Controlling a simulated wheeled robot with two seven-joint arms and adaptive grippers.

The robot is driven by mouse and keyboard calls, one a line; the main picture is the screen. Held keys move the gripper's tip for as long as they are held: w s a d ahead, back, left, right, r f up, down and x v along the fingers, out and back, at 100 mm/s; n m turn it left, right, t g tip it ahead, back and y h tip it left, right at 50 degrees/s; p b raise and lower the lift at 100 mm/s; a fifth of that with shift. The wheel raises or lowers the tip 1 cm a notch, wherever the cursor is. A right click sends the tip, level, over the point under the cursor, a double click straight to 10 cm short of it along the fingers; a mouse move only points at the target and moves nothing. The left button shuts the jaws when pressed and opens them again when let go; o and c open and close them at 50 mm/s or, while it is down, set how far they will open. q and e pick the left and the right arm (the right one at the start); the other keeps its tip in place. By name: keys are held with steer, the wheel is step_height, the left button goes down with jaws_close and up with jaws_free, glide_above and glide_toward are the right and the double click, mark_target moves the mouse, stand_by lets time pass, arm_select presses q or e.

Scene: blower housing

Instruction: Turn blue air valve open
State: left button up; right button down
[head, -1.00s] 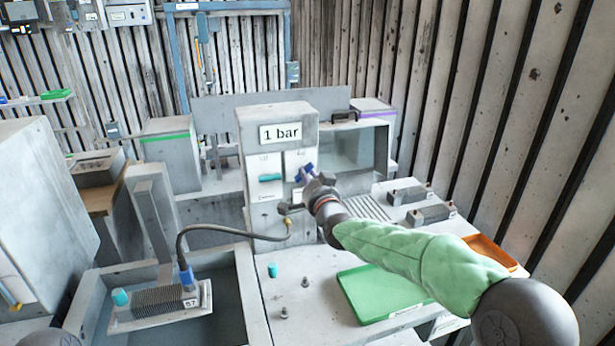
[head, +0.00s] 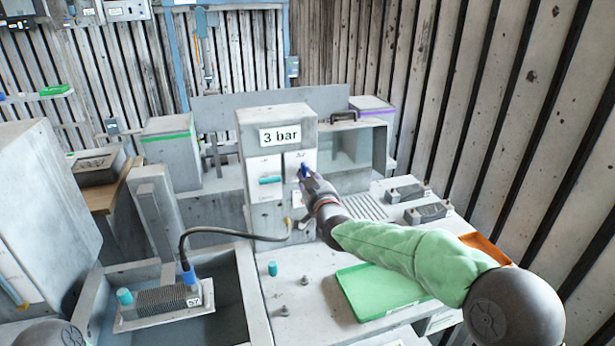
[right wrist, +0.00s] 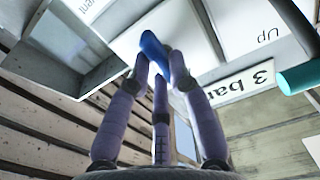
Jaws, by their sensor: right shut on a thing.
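The blue air valve handle (head: 304,172) sits on the right white plate of the grey housing (head: 276,125). Its display reads "3 bar". My right gripper (head: 308,178) is shut on the blue handle. In the right wrist view the purple fingers (right wrist: 162,72) close around the blue handle (right wrist: 152,47), which stands out between their tips. The handle looks close to upright in the head view, partly hidden by the fingers. A teal lever (head: 270,180) lies level on the left plate and also shows in the right wrist view (right wrist: 300,76). My left gripper is not in view.
A black hose runs from the housing to a finned block (head: 165,303) in the sunken tray at left. A green tray (head: 378,290), a small teal cylinder (head: 272,268) and small metal pegs lie on the bench. An orange tray (head: 488,246) is at right.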

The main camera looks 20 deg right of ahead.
steer(key=shift+f+n, duration=0.15)
steer(key=shift+n, duration=0.15)
stand_by(0.4)
steer(key=c, duration=1.1)
jaws_free()
steer(key=shift+s, duration=0.15)
steer(key=shift+s+d, duration=0.2)
steer(key=shift+s, duration=5.7)
